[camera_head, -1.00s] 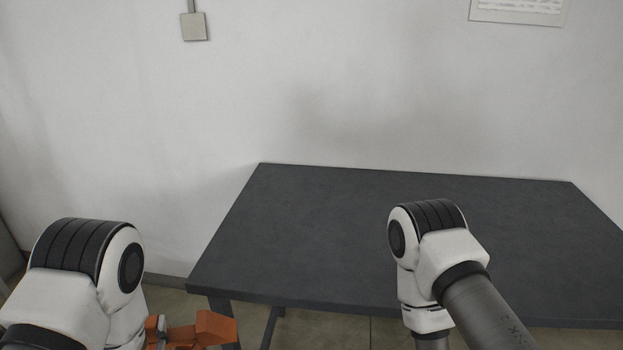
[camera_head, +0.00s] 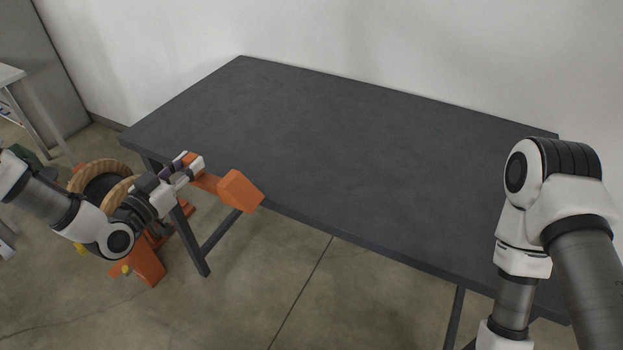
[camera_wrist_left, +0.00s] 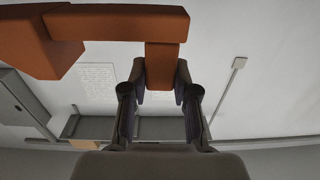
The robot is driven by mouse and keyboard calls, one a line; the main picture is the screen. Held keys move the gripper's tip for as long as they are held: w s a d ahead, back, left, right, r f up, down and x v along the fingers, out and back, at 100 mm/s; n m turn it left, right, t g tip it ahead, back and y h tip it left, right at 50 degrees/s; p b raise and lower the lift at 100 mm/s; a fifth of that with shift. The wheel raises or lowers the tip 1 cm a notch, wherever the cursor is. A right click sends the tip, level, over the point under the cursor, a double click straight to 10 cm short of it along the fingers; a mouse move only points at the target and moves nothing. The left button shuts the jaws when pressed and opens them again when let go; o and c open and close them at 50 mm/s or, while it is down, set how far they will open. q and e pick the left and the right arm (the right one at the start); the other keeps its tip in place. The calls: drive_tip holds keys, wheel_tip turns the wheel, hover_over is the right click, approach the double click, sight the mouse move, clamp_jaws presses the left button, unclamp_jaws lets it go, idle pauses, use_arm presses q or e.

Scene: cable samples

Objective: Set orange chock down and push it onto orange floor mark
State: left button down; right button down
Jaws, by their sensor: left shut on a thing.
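The orange chock (camera_head: 240,191) is a block with a bar and a short grip piece. My left gripper (camera_head: 188,166) is shut on the grip piece and holds the chock in the air, near the table's front left edge in the head view. In the left wrist view the chock (camera_wrist_left: 120,22) spans the top left, with its grip piece between the fingers (camera_wrist_left: 160,85). I cannot make out the orange floor mark in either view. My right arm shows at the right of the head view, but its gripper is out of view.
A dark, bare table (camera_head: 330,130) stands against the wall. A cable reel (camera_head: 100,180) on an orange stand (camera_head: 148,262) is on the floor behind my left arm. Another table (camera_head: 12,75) is at the far left. The concrete floor (camera_head: 270,290) in front is clear.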

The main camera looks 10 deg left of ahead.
use_arm(q)
drive_tip(key=shift+a+r, duration=0.2)
drive_tip(key=shift+r, duration=0.05)
drive_tip(key=shift+w+d+f, duration=0.1)
drive_tip(key=shift+d+f, duration=0.05)
drive_tip(key=shift+d, duration=0.2)
drive_tip(key=w+d, duration=0.1)
drive_tip(key=d, duration=0.3)
drive_tip(key=w+d, duration=0.1)
drive_tip(key=d, duration=0.4)
drive_tip(key=w+d+f+p, duration=0.1)
drive_tip(key=w+d, duration=0.1)
drive_tip(key=d, duration=0.3)
drive_tip(key=shift+w, duration=0.1)
drive_tip(key=f, duration=0.3)
drive_tip(key=shift+w+d+f+p, duration=0.1)
drive_tip(key=shift+d+f+p, duration=0.1)
drive_tip(key=shift+d+p, duration=0.1)
drive_tip(key=shift+a+f, duration=0.15)
drive_tip(key=shift+f, duration=0.1)
drive_tip(key=c, duration=0.9)
unclamp_jaws()
